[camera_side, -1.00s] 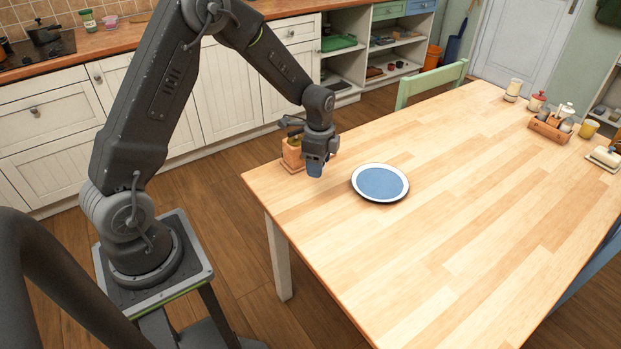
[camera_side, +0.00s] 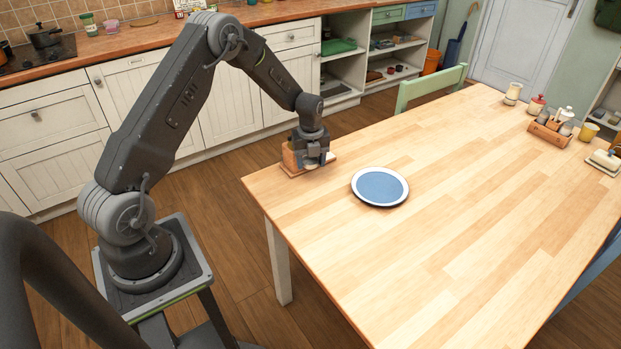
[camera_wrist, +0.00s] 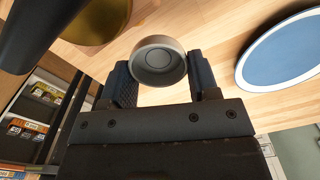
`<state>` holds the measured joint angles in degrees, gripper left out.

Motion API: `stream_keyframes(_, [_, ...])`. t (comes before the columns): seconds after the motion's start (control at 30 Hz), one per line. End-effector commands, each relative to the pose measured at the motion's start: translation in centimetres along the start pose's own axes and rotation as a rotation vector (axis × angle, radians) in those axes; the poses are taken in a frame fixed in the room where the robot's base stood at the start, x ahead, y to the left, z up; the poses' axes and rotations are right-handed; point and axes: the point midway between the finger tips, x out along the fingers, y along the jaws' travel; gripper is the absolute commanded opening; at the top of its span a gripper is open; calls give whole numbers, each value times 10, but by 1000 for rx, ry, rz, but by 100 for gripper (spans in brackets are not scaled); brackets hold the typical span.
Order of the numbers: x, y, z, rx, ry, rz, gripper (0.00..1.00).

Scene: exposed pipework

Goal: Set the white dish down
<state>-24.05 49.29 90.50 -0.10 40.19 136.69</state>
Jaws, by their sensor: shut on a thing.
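A small round white dish (camera_wrist: 158,62) is between the two fingers of my gripper (camera_wrist: 162,78) in the wrist view, its ringed underside facing the camera. My gripper is shut on it. In the side view my gripper (camera_side: 313,154) is low over the near-left corner of the table, and the pale dish (camera_side: 315,161) shows only in small part beneath it. Whether the dish touches the tabletop cannot be told.
A wooden holder (camera_side: 289,158) stands just left of my gripper, partly hidden. A blue plate with a white rim (camera_side: 380,187) lies to the right on the wooden table (camera_side: 430,240). Jars and a caddy (camera_side: 550,128) stand at the far right. The table's middle is clear.

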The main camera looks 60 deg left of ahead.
Motion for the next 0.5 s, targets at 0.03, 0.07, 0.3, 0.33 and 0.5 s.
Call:
stream_keyframes(0.03, [9,0,0,-1,1,1,32])
stream_keyframes(0.07, [14,0,0,-1,1,1,32])
stream_keyframes(0.3, [32,0,0,-2,0,0,32])
stream_keyframes(0.33, [36,0,0,-2,1,1,32])
stream_keyframes(0.5, [59,0,0,-2,-1,-1,32])
